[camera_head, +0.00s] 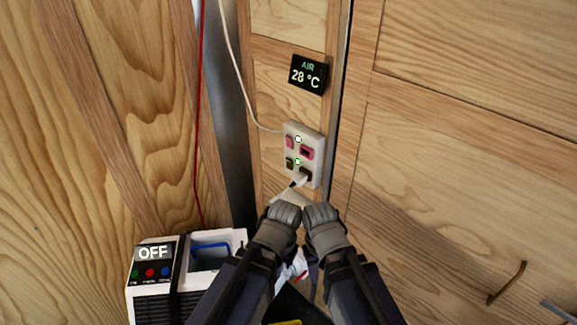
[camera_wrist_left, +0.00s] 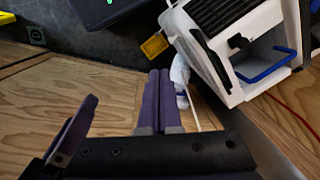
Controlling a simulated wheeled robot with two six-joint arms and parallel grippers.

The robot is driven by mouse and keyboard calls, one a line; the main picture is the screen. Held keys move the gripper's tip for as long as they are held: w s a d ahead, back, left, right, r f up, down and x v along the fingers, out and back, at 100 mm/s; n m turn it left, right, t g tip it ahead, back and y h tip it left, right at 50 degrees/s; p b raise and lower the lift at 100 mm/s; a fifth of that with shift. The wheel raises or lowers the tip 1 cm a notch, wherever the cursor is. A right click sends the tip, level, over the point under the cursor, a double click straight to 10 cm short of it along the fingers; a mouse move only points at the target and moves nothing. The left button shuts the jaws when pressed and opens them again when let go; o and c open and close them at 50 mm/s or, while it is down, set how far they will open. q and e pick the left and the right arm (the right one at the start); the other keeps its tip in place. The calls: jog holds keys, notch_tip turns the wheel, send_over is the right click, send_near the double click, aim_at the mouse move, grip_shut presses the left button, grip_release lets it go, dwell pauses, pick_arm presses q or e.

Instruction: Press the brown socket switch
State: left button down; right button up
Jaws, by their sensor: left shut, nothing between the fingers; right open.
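A white socket panel (camera_head: 321,147) is on the wooden wall in the head view. Its brown switch (camera_head: 289,163) is at the lower left, beside the brown socket (camera_head: 305,174). A pink switch (camera_head: 290,142) and pink socket (camera_head: 306,153) are above. Two small green lights glow between them. My left gripper (camera_head: 286,207) is just below the panel, apart from the brown switch. Its fingers are shut and empty in the left wrist view (camera_wrist_left: 159,72). My right gripper (camera_head: 320,208) is beside it, open, though its finger gap is hard to see.
A white appliance (camera_head: 210,262) showing "OFF" stands at lower left; it also shows in the left wrist view (camera_wrist_left: 235,90). A display (camera_head: 308,74) reads 28 °C above the panel. A white cable (camera_head: 237,75) and red cable (camera_head: 198,110) hang at left. A door handle (camera_head: 507,283) is at right.

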aim_at(288, 162)
pick_arm(q)
jog(key=shift+f, duration=0.1)
jog(key=w+d+f+n+t+h+b, duration=0.2)
jog(key=w+d+n+t+h+b, duration=0.25)
jog(key=w+h+b, duration=0.7)
jog(key=w+a+r+n+t+h+b, duration=0.1)
jog(key=w+a+r+n+t+b, duration=0.2)
jog(key=a, duration=0.4)
jog(key=w+a+r+n+t+h+b, duration=0.1)
jog(key=w+a+r+n+t+b, duration=0.2)
jog(key=w+a+r+n+t, duration=0.2)
jog(key=w+a+n+t, duration=0.1)
jog(key=w+a+t, duration=0.1)
jog(key=shift+a+r+b, duration=0.3)
jog(key=shift+r+b, duration=0.05)
jog(key=shift+w+h, duration=0.1)
jog(key=shift+h, duration=0.15)
jog(key=p+x, duration=0.1)
jog(key=x, duration=1.3)
jog(key=shift+a+p, duration=0.1)
jog(key=shift+p, duration=0.25)
